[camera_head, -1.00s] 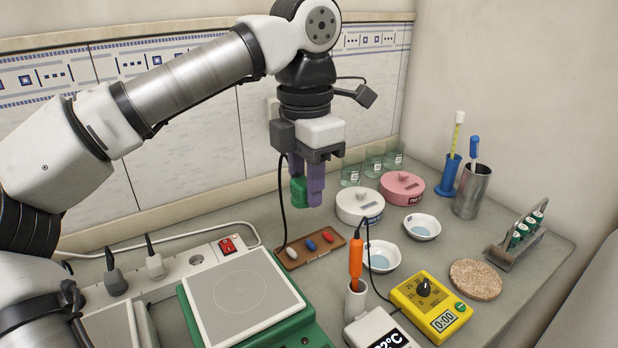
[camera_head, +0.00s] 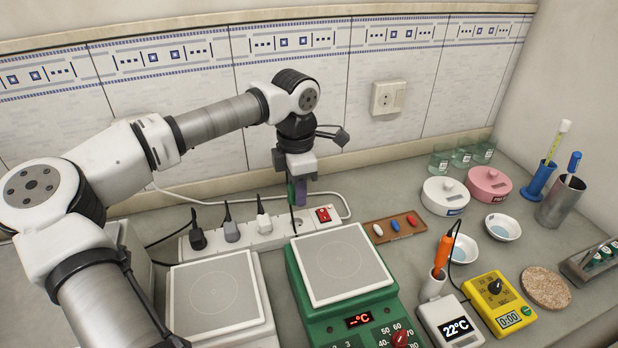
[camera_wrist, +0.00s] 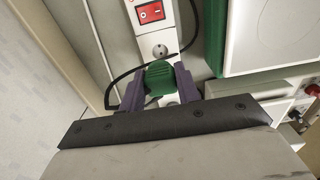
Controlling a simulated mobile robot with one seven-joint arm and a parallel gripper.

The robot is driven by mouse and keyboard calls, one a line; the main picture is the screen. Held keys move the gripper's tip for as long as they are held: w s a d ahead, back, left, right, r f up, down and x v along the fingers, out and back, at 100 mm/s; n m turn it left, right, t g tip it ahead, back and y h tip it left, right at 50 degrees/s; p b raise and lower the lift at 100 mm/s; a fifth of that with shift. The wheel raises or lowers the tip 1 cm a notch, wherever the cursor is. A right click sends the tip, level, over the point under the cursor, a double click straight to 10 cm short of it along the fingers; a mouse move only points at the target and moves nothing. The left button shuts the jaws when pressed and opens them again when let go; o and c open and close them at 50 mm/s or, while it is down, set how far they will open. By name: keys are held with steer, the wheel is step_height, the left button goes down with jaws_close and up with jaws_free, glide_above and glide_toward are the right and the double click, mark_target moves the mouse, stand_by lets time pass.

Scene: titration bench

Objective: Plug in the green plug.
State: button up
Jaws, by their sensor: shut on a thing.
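My gripper (camera_wrist: 160,88) has purple fingers and is shut on the green plug (camera_wrist: 160,74), one finger on each side of it. In the head view, my gripper (camera_head: 298,194) hangs over the right part of the white power strip (camera_head: 276,238), near the red switch (camera_head: 323,214). The plug is only a thin green sliver there. In the wrist view, an empty round socket (camera_wrist: 160,51) shows just beyond the plug, between it and the red switch (camera_wrist: 150,12). The plug's pins are hidden, and I cannot tell its exact height above the strip. Its black cord (camera_wrist: 118,82) loops beside it.
Dark, grey and white plugs sit in the strip's left part, the white plug (camera_head: 263,220) nearest. The green hotplate (camera_head: 342,267) stands close in front. A wooden tray (camera_head: 393,229) with pill-shaped pieces lies to the right. A wall outlet (camera_head: 388,97) is behind.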

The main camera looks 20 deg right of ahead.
steer(key=shift+f, duration=0.15)
steer(key=shift+f+b, duration=1.7)
steer(key=shift+f, duration=1.05)
steer(key=shift+b, duration=0.5)
stand_by(0.5)
steer(key=shift+f+b, duration=0.6)
steer(key=shift+f, duration=0.05)
steer(key=o, duration=1)
steer(key=shift+r, duration=0.15)
step_height(320, 180, up, 14)
steer(key=shift+f+b, duration=0.15)
steer(key=shift+b, duration=0.55)
